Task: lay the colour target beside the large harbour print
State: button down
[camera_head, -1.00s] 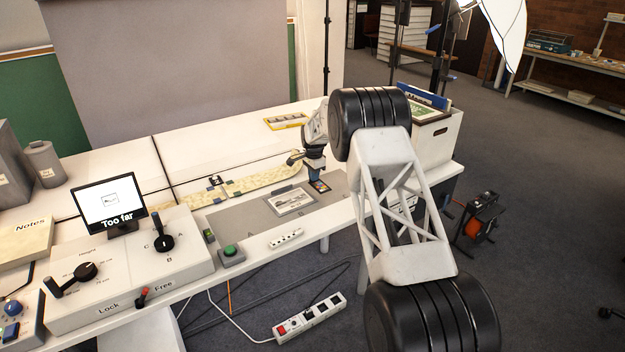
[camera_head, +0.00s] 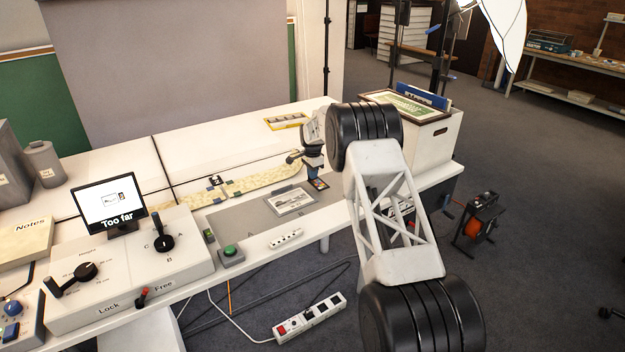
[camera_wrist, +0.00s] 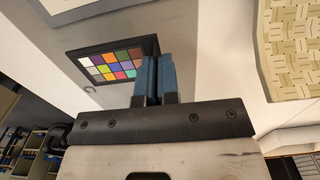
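The colour target (camera_head: 318,184), a dark-bordered card of coloured patches, is at the right part of the grey mat (camera_head: 240,222), right of a grey print (camera_head: 291,202), apparently the harbour print. A clear gap separates them. My gripper (camera_head: 315,171) is over the target's far side. Its blue fingers (camera_wrist: 156,78) are close together and appear shut on that edge; the contact is partly hidden. Whether the target touches the mat is unclear.
A monitor (camera_head: 110,202) shows print and target with "Too far". A lever panel (camera_head: 130,262) and green button (camera_head: 230,251) stand left. A patterned strip (camera_head: 265,180) lies behind the mat. A white box (camera_head: 438,140) holding a framed picture (camera_head: 408,104) stands right.

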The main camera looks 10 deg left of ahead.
jog(key=shift+f, duration=1.25)
jog(key=shift+f, duration=0.1)
jog(key=c, duration=1.4)
grip_release()
jog(key=shift+f, duration=0.1)
jog(key=shift+o, duration=0.2)
notch_tip(320, 180, up, 12)
jog(key=shift+r, duration=0.2)
